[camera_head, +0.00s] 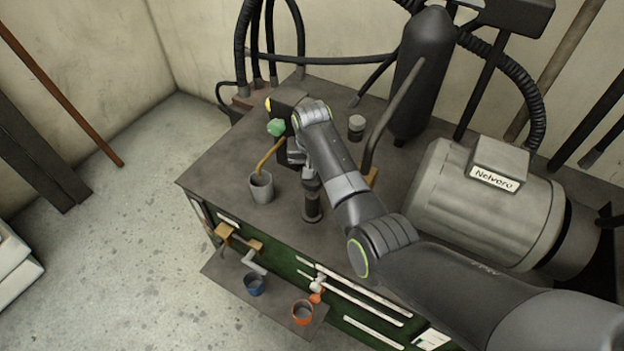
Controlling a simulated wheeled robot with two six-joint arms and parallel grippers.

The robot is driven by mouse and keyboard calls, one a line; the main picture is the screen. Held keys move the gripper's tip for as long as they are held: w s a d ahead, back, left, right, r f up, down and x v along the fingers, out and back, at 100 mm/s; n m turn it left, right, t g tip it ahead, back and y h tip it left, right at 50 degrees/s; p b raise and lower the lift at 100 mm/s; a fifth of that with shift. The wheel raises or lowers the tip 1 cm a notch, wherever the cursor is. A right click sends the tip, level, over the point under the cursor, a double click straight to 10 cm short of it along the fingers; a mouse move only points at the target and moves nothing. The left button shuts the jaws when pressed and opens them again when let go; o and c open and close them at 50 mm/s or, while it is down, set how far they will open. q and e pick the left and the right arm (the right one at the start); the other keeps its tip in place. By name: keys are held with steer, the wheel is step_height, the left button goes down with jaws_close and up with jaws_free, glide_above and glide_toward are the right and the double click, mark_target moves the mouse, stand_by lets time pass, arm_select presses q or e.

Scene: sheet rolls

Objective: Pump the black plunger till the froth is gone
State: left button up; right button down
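My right arm reaches in from the right. Its gripper (296,156) points down and left over the workbench, its fingers mostly hidden by the wrist. A dark upright cylinder with a paler top (312,204), which may be the plunger, stands just below the wrist. I cannot tell whether the gripper touches it or grips anything. A yellow bent spout (268,156) ends over a grey cup (261,189) left of the gripper. Froth cannot be made out. My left gripper is out of view.
The dark bench top (222,165) has free room at left. A green knob (276,128) is behind the gripper. A grey motor (485,205) and black tank (422,75) stand right and behind. A lower shelf (226,272) holds a blue cup (254,284) and orange cup (302,312).

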mark_target(312, 182)
steer(key=shift+f, duration=0.1)
steer(key=shift+s+f+b, duration=0.15)
steer(key=shift+f+b, duration=1.6)
steer(key=shift+f, duration=1.05)
steer(key=shift+r, duration=0.1)
step_height(312, 182, up, 6)
steer(key=p, duration=0.6)
steer(key=shift+f, duration=0.25)
